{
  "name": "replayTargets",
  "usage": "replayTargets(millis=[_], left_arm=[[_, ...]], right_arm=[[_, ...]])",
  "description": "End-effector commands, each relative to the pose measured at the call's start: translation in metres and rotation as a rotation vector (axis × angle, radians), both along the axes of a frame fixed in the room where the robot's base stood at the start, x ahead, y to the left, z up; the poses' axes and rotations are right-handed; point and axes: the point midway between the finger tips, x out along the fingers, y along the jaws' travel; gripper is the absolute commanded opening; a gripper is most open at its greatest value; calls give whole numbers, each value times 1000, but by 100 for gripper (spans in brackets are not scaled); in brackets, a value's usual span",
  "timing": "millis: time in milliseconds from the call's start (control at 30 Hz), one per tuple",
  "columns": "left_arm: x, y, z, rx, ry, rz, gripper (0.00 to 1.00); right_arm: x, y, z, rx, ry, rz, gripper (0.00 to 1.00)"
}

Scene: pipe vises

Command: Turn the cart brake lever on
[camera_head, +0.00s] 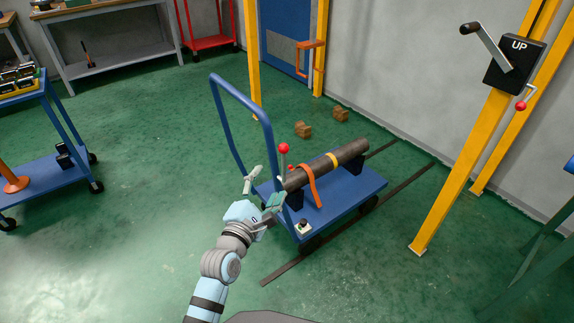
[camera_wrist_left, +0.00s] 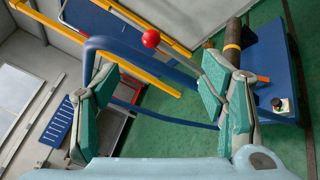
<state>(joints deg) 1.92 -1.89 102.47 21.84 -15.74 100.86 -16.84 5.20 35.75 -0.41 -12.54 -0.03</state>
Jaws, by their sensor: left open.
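A blue cart (camera_head: 345,204) stands in mid floor with a tall push handle (camera_head: 240,97). An upright lever with a red ball knob (camera_head: 283,148) rises at the cart's handle end; the knob also shows in the left wrist view (camera_wrist_left: 151,38). A smaller red knob (camera_head: 291,168) sits just below it. My left gripper (camera_head: 269,183) is open and empty beside the handle, short of the red-knob lever. In the left wrist view its green-padded fingers (camera_wrist_left: 158,75) are spread, with the red knob beyond them between the tips. The lever's lower part is partly hidden.
A dark pipe (camera_head: 345,156) with an orange strap (camera_head: 310,186) lies on the cart. A small box with a black knob (camera_head: 303,227) sits at its near corner. A yellow post (camera_head: 452,170) with a crank box (camera_head: 514,65) stands right. Another blue cart (camera_head: 50,175) is left; floor between is clear.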

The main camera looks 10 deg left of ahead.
Motion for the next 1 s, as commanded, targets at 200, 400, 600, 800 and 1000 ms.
replayTargets(millis=[200,400,600,800,1000], left_arm=[[45,-5,2,-13,-7,-1,65],[103,-11,-1,-8,-4,0,65],[133,-14,1,-8,-3,0,65],[140,-14,3,-7,-1,0,65],[140,-14,4,-7,-1,0,59]], right_arm=[[-1,-7,-15,-11,2,9,38],[1,-10,-40,-18,-2,21,38],[12,-18,-51,-30,-17,27,38],[24,-23,-50,-38,-39,28,38],[24,-24,-49,-38,-38,28,38]])
